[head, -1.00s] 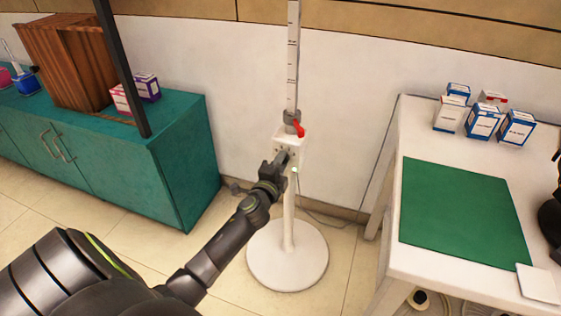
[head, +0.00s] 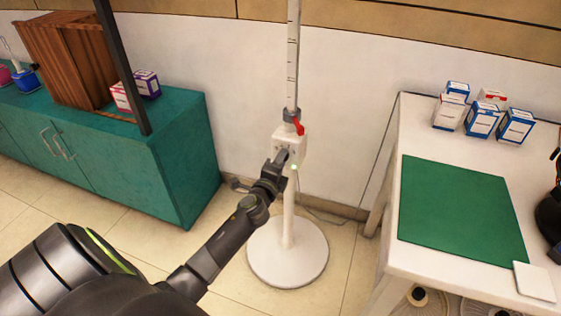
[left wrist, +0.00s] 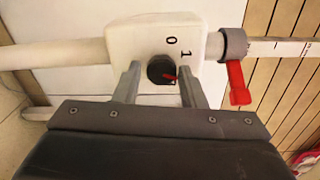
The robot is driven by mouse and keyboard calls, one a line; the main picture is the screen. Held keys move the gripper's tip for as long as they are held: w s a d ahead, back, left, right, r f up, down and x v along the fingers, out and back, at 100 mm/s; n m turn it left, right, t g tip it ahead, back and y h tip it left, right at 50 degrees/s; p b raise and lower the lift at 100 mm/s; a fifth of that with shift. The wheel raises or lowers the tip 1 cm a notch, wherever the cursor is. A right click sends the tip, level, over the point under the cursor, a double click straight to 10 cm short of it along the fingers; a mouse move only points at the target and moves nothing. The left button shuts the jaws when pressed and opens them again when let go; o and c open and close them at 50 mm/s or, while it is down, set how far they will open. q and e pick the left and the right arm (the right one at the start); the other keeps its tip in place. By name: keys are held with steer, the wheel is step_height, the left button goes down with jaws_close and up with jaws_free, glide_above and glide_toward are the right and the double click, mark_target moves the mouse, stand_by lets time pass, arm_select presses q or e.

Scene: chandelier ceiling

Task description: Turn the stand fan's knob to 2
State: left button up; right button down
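The white stand fan (head: 288,225) stands on a round base, with its control box (head: 291,143) on the pole. In the left wrist view the box face (left wrist: 125,42) carries a round black knob (left wrist: 160,68) with a red pointer. The digits 0 and 1 show above and to the right of the knob. The pointer aims right, toward the right-hand finger, past the 1; other digits are hidden. My left gripper (head: 279,160) is open at the box. In the left wrist view its fingers (left wrist: 160,84) stand on either side of the knob, with gaps visible. My right gripper is not seen.
A red lever (head: 298,126) sits on the pole collar above the box. A teal cabinet (head: 180,160) stands left. A white table (head: 385,230) with a green mat (head: 462,210) and several small boxes stands right. Floor around the fan base is mostly clear.

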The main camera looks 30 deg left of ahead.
arm_select(q)
steer(key=shift+o, duration=1.3)
steer(key=v, duration=1.7)
steer(key=shift+s, duration=0.15)
steer(key=shift+d+r, duration=0.1)
